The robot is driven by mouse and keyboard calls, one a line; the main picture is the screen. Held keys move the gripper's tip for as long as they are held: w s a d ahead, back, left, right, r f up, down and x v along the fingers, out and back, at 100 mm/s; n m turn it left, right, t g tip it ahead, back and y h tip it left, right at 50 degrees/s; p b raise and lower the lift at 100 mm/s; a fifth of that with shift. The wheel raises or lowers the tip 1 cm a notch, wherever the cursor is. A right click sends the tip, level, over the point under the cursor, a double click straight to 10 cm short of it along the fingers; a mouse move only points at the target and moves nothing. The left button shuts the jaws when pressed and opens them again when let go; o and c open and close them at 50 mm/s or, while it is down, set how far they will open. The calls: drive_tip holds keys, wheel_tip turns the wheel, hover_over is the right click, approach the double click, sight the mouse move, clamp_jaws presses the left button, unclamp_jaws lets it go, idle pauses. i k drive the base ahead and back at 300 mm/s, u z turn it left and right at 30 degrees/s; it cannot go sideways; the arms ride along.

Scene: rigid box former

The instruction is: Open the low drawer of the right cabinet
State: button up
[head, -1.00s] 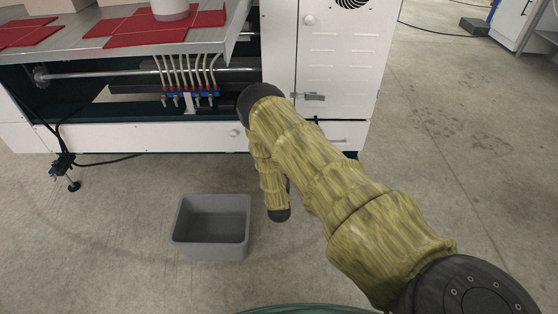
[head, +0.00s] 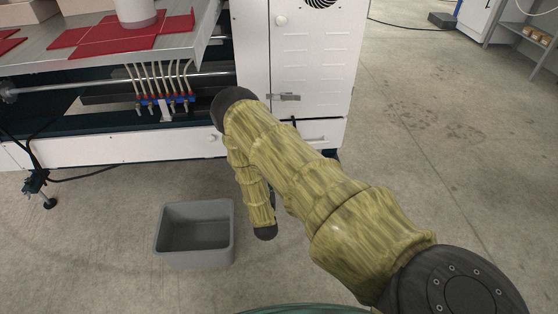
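The right cabinet (head: 338,65) is a white metal housing with a latch (head: 285,97) on its door. Its low drawer (head: 330,128) is a shallow white front at the base with a bar handle (head: 317,138), and it looks shut. My arm crosses in front and hides the drawer's left part. My arm's elbow is near the cabinet's lower left, and the forearm hangs down from it to a dark end above the floor. My gripper's fingers cannot be made out; its state does not show.
A grey open bin (head: 195,258) stands on the floor left of my forearm. A long white panel (head: 120,146) with a round knob runs left of the cabinet. A metal table (head: 190,47) with red cardboard juts out above.

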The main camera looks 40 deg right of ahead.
sight(319, 134)
drive_tip(key=z, duration=1.4)
